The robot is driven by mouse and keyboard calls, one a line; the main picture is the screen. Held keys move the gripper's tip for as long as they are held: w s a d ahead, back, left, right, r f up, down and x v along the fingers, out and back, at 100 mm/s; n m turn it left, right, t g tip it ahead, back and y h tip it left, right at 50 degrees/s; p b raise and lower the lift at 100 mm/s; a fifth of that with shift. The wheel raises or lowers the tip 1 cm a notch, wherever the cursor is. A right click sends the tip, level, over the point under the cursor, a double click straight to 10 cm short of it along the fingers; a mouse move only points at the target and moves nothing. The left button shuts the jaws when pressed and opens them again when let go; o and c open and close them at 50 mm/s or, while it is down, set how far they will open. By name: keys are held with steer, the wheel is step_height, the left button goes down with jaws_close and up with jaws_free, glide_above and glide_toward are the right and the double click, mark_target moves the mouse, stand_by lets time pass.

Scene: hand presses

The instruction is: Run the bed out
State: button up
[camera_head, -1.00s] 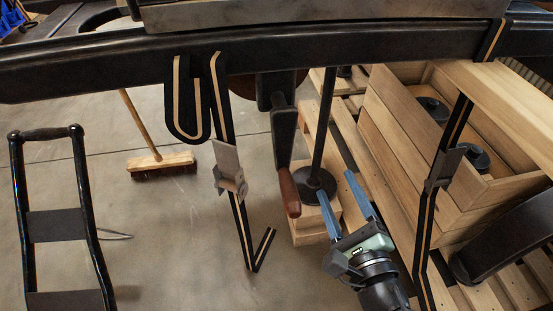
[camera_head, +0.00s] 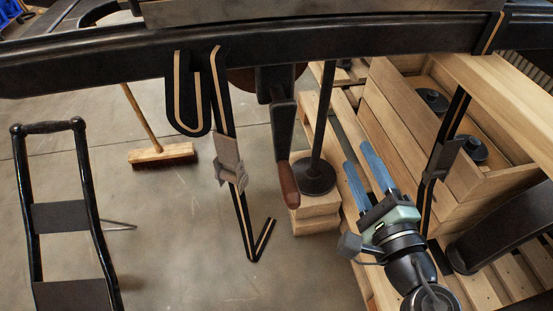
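The press's long dark rail (camera_head: 110,62) crosses the top of the head view, with the grey edge of the bed (camera_head: 320,14) above it. A dark crank arm (camera_head: 283,128) hangs below the rail and ends in a brown wooden handle (camera_head: 289,185). My gripper (camera_head: 357,156) is right of the handle and apart from it. Its two blue fingers are parted, point up-left, and have nothing visible between them. The top of the bed is cut off by the frame edge.
A black post on a round foot (camera_head: 315,178) stands on wooden blocks (camera_head: 316,212) between handle and gripper. A wooden crate (camera_head: 420,150) and pallet slats lie right. A broom (camera_head: 162,155) and black frame (camera_head: 62,217) stand left. Bare floor lies below the handle.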

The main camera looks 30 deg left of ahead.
steer(key=o, duration=0.8)
steer(key=shift+c, duration=0.2)
steer(key=b+v, duration=0.2)
steer(key=v, duration=0.7)
steer(key=shift+b, duration=0.3)
